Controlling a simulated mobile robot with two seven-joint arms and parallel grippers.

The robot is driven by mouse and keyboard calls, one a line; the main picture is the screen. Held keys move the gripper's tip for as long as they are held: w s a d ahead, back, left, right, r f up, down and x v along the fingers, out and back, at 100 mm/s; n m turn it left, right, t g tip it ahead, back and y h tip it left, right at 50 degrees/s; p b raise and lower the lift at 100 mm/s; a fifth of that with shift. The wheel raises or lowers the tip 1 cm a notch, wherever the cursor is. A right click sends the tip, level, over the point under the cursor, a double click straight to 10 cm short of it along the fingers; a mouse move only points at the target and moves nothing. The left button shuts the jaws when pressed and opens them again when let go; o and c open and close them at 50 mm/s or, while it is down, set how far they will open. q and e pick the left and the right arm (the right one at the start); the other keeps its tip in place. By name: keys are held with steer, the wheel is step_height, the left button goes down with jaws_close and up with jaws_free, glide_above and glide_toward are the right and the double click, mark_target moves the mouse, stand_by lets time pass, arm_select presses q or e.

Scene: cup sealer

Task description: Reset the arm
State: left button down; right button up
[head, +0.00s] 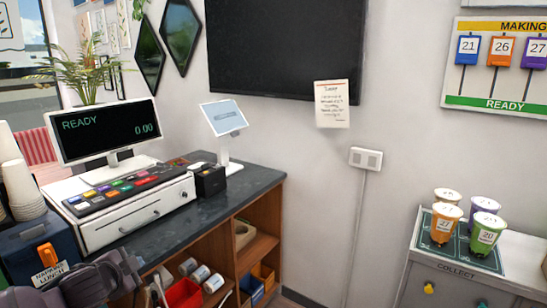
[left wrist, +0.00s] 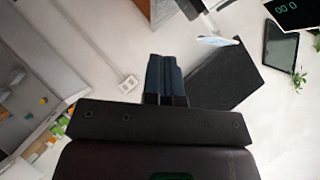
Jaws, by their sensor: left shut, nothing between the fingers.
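My left gripper (left wrist: 165,75) shows in the left wrist view with its two dark fingers pressed together and nothing between them. In the head view, part of my dark grey left arm shows at the bottom left corner, in front of the dark counter (head: 262,178); I cannot make out its fingertips there. My right gripper is in neither view.
A cash register with a READY screen (head: 105,130) and a small tablet (head: 224,117) stand on the counter. Stacked cups (head: 20,185) and a dark blue box (head: 35,245) are at the left. Several numbered cups (head: 487,235) stand on the COLLECT mat at the right. Floor between is clear.

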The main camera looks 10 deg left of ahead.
arm_select(q)
steer(key=s+d+f+n+t+h, duration=0.1)
steer(key=s+d+f+n+h, duration=0.2)
steer(key=s+d+f, duration=0.6)
steer(key=s+d+f+n+g+y+b, duration=0.1)
steer(key=s+f+n, duration=0.6)
steer(key=s+f, duration=0.7)
steer(key=s+d+g+y, duration=0.1)
steer(key=s+y, duration=0.1)
steer(key=shift+s+d+f+b, duration=0.25)
steer(key=shift+s+b, duration=0.05)
